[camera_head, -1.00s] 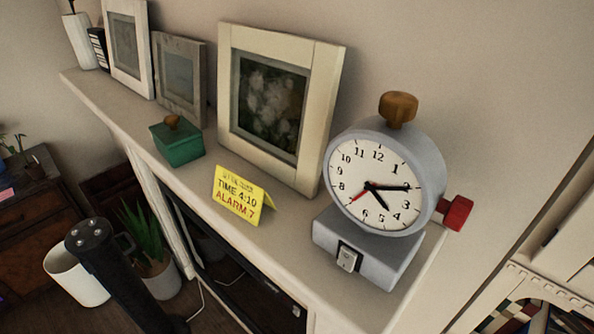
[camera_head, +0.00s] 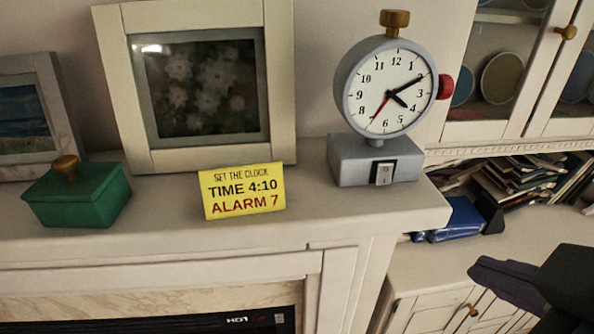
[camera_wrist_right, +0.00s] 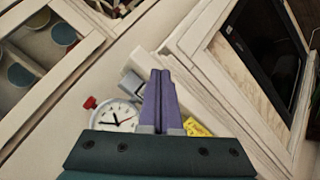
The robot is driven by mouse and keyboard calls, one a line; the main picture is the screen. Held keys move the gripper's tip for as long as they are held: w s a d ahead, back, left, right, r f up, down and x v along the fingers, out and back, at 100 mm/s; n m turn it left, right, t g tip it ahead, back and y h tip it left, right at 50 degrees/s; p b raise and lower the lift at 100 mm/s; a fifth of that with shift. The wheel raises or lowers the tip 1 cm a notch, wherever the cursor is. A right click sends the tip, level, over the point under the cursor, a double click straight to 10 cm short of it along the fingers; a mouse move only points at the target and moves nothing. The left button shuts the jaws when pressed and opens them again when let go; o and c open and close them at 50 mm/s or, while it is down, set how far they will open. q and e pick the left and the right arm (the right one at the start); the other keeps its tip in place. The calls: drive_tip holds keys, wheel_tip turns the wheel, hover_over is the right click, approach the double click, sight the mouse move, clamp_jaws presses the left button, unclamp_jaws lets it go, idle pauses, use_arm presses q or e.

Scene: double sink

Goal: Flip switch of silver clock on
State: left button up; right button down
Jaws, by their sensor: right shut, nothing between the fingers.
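The silver clock (camera_head: 388,92) stands upright at the right end of the mantel, with a brown knob on top and a red knob (camera_head: 445,87) on its right side. A small pale rocker switch (camera_head: 384,173) sits on the front of its grey base (camera_head: 345,165); I cannot tell its position. My right gripper (camera_head: 478,270) is shut and empty, at the lower right, apart from the clock. In the right wrist view its purple fingers (camera_wrist_right: 160,85) are together, with the clock face (camera_wrist_right: 118,117) left of them. My left gripper is not in view.
A yellow note (camera_head: 243,191) reads time 4:10, alarm 7. A green box (camera_head: 80,195) and framed pictures (camera_head: 200,157) stand on the mantel (camera_head: 310,215). Below right are books (camera_head: 530,175) and a white cabinet (camera_head: 430,285). The space before the clock is clear.

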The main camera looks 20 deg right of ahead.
use_arm(q)
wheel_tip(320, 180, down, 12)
drive_tip(key=b, duration=1)
use_arm(e)
drive_tip(key=n+t, duration=0.2)
drive_tip(key=n, duration=0.1)
drive_tip(key=w+a+f+n+t, duration=0.1)
drive_tip(key=n+t, duration=0.1)
drive_tip(key=n, duration=0.2)
drive_tip(key=a+n+t, duration=0.1)
drive_tip(key=n+t, duration=0.2)
drive_tip(key=n, duration=0.1)
drive_tip(key=shift+w+a+f, duration=0.2)
drive_tip(key=shift+w+a, duration=0.05)
drive_tip(key=shift+w, duration=0.05)
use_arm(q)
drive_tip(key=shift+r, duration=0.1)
use_arm(e)
drive_tip(key=p, duration=0.6)
approach(385, 183)
drive_tip(key=x, duration=0.6)
drive_tip(key=shift+r, duration=0.1)
drive_tip(key=shift+w, duration=0.45)
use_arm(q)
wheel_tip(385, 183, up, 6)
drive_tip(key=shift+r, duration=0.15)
